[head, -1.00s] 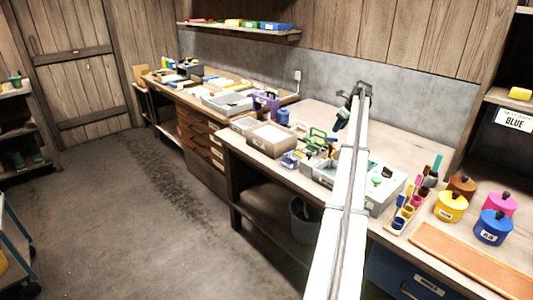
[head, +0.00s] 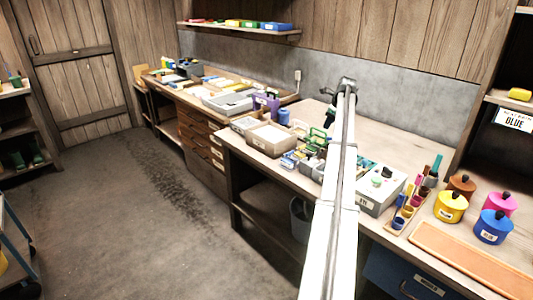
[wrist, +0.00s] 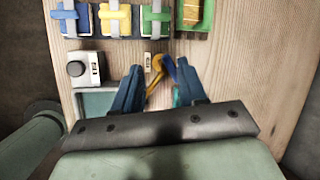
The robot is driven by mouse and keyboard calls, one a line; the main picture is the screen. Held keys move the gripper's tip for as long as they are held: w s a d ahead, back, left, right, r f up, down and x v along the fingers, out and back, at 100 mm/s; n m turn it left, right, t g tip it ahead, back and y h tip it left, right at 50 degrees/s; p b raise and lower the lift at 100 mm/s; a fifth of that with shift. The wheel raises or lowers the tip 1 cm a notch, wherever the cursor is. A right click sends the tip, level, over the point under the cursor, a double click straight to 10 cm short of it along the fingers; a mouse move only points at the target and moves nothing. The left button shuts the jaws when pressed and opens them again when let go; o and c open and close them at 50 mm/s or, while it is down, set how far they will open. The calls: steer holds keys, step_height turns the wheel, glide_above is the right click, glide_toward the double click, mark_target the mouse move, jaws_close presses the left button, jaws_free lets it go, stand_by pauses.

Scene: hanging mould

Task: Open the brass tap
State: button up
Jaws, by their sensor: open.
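In the wrist view a curved brass-coloured piece (wrist: 155,77), which looks like the brass tap, lies between the open fingers of my gripper (wrist: 160,66). A small blue part (wrist: 170,69) shows beside it near the right finger, and a bit of teal (wrist: 179,96) shows lower down. The fingers stand apart on either side of the brass piece. I cannot tell whether either touches it. The gripper body hides the tap's lower part. In the head view my arm covers the tap's surroundings, and I cannot make the tap out.
A grey box with a black knob (wrist: 80,69) sits left of the fingers. Blue (wrist: 70,18), yellow (wrist: 115,20) and green (wrist: 154,20) clamped blocks line the top, with a green tray (wrist: 207,20). Paint pots, including a yellow one (head: 450,207), stand at the bench's right.

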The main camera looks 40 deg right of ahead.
steer(key=w+a+f+n+h, duration=0.1)
steer(key=w+a+f+n, duration=0.1)
steer(key=w+a+n, duration=0.1)
steer(key=w+a+f+n+t+h, duration=0.1)
steer(key=w+a+f+n, duration=0.2)
steer(key=w+a, duration=0.2)
steer(key=w+a+f+n+h, duration=0.2)
steer(key=w+a+f+n, duration=0.1)
steer(key=w+a, duration=0.2)
steer(key=shift+w+a+f+t, duration=0.1)
steer(key=shift+a+t, duration=0.2)
steer(key=shift+a, duration=0.7)
steer(key=w+a+f+n, duration=0.1)
steer(key=a, duration=0.1)
steer(key=w+a+f+n, duration=0.1)
steer(key=a+f, duration=0.1)
steer(key=a, duration=0.1)
steer(key=w+a+f+n, duration=0.1)
steer(key=a, duration=0.1)
steer(key=shift+a+f+t+h, duration=0.25)
steer(key=shift+f+t+h, duration=0.05)
steer(key=shift+f+t, duration=0.1)
steer(key=shift+w+a+f+n, duration=0.1)
steer(key=shift+a+f+n, duration=0.3)
steer(key=shift+a+f, duration=0.05)
